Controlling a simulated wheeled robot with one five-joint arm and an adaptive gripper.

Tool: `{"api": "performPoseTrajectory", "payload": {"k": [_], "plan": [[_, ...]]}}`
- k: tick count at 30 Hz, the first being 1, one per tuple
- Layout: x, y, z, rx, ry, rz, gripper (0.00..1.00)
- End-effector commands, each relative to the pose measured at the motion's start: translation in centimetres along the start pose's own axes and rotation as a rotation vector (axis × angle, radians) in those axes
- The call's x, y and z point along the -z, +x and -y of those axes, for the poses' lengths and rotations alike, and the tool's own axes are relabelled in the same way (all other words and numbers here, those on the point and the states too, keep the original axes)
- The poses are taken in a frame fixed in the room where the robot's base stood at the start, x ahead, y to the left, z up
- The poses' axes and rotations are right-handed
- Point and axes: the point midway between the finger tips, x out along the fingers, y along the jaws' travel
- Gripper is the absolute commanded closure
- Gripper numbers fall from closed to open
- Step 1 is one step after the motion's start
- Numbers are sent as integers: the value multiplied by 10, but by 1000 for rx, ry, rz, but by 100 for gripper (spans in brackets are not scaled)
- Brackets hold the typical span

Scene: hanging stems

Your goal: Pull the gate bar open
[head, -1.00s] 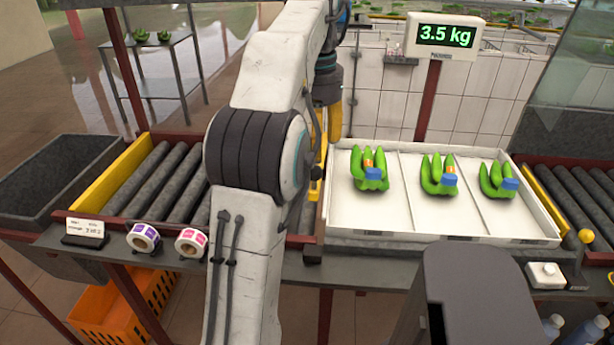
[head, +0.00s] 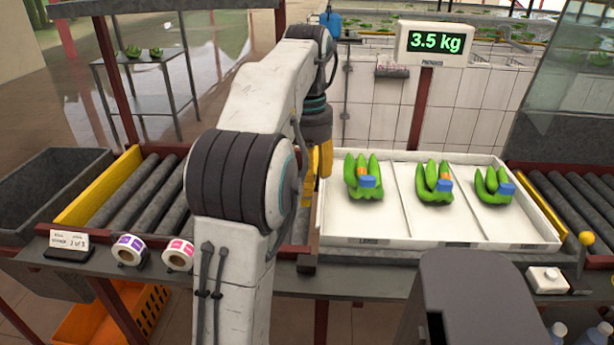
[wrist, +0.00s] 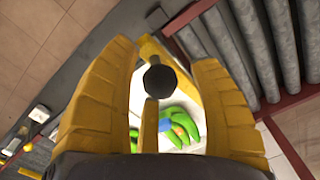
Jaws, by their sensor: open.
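The yellow gate bar (wrist: 150,48) shows in the wrist view, running beside the white tray, with a round black knob (wrist: 159,81) at its near side. In the head view my gripper (head: 320,160) points down at the tray's left end, and my arm hides most of the bar there.
The white tray (head: 345,236) holds three green banana bunches with blue bands. Rollers (head: 137,190) lie left of it, and more rollers lie right. A display (head: 436,43) reads 3.5 kg. Label rolls (head: 131,250) sit on the front edge. A dark bin (head: 45,190) stands at far left.

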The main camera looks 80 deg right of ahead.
Motion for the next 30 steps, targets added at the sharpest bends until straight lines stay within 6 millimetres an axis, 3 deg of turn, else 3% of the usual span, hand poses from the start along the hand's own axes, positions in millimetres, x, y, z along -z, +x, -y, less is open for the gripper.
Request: {"api": "performPoseTrajectory", "payload": {"k": [2,21,30], "plan": [[0,0,0,0,0,0,43],[0,0,0,0,0,1,100],[2,-6,-2,0,0,1,100]]}}
